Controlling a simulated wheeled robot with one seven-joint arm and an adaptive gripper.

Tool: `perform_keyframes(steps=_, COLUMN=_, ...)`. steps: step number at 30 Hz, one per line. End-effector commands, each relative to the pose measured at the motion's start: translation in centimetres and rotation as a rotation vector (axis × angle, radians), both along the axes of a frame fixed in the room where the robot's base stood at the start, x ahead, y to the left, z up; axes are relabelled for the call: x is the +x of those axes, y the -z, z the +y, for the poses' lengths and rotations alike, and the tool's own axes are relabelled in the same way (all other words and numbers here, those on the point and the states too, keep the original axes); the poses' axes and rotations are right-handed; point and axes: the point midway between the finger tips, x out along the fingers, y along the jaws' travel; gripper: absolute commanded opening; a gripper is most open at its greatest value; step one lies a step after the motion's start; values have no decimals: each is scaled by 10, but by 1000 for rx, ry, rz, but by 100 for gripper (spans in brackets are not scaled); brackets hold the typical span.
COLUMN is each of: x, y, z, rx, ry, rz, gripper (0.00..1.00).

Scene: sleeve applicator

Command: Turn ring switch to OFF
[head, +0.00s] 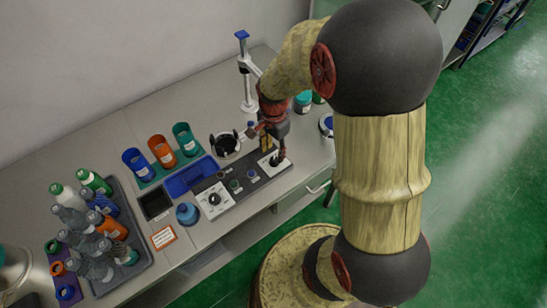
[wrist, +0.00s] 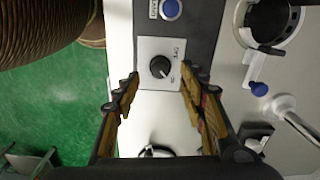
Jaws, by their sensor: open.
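A black rotary knob (wrist: 160,67) sits on a white square plate (wrist: 147,46) in the wrist view. Its white pointer mark faces the lower right of that picture. Small lettering beside it seems to include OFF, but is hard to read. My gripper (wrist: 159,84) is open, with one finger on each side of the plate and nothing between them; contact with the knob does not show. In the head view my gripper (head: 273,150) is over the white plate (head: 266,163) at the right end of the dark control panel (head: 225,187), hiding part of it.
A second dial plate (head: 213,199) is at the panel's left end, with several buttons between. A dark ring fixture (head: 226,144) and a white stand (head: 247,85) are close behind my gripper. A blue tray (head: 189,177), cups and a bottle rack (head: 132,254) fill the left.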

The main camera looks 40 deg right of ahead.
Motion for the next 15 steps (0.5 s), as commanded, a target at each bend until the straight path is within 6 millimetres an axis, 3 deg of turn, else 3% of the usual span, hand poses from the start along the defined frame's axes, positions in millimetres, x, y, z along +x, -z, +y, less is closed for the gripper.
perform_keyframes(steps=6, x=0, y=34, z=0, rx=1, ry=-1, rz=1, gripper=42)
perform_keyframes(steps=15, x=1, y=45, z=0, rx=-1, ry=-2, rz=-2, gripper=42)
